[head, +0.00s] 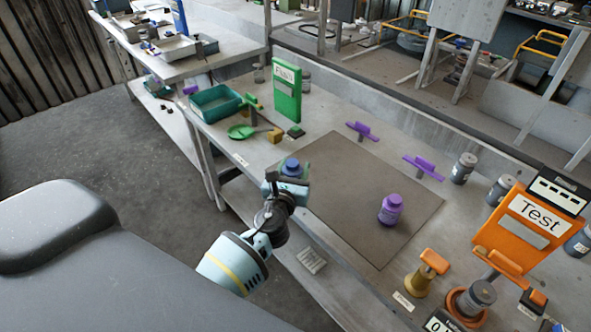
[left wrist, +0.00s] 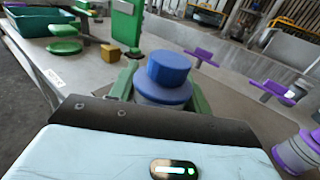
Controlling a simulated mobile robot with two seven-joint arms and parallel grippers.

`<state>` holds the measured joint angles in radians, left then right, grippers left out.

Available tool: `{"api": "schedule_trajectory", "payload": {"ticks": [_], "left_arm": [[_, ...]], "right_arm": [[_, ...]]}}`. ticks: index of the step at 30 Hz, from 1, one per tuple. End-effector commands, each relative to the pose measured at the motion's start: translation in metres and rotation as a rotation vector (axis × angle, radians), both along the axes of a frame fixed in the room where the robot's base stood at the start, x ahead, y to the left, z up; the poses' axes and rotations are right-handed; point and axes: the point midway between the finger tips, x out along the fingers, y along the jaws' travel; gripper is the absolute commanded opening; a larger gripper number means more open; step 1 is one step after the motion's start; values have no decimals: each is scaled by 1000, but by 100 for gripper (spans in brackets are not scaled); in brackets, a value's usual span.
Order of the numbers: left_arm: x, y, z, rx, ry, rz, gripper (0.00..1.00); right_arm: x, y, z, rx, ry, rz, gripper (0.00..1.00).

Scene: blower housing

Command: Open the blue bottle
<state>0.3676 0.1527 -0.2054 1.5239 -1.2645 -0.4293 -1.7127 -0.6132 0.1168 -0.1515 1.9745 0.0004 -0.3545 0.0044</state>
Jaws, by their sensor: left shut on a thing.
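The blue bottle (head: 291,166) is at the left edge of the dark mat, partly hidden by my left gripper (head: 288,180). In the left wrist view the blue bottle (left wrist: 165,93) stands upright with its round blue cap (left wrist: 169,68) on top. The green fingers of my left gripper (left wrist: 161,92) are on either side of its body, below the cap, shut on it. I cannot tell whether its base touches the table. My right gripper is not in view.
A purple bottle (head: 390,209) stands on the dark mat (head: 345,185). Purple holders (head: 424,167) stand behind the mat. A green box (head: 287,90) and a teal bin (head: 215,103) are at the far left, an orange Test stand (head: 525,225) at right. The mat's middle is clear.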

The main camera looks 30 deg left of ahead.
Motion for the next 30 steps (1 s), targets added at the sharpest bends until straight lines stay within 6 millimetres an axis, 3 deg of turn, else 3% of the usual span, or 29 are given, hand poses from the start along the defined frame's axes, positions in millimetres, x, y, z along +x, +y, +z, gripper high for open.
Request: {"api": "schedule_trajectory", "payload": {"ticks": [7,8,16,25,30], "left_arm": [[0,0,1,0,-1,0,21],[0,0,1,0,-1,0,44],[0,0,1,0,-1,0,8],[-1,0,1,0,-2,-1,7],[-17,-4,4,8,-4,-13,7]], "right_arm": [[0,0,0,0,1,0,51],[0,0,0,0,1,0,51],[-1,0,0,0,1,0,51],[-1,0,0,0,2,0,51],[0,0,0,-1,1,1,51]]}}
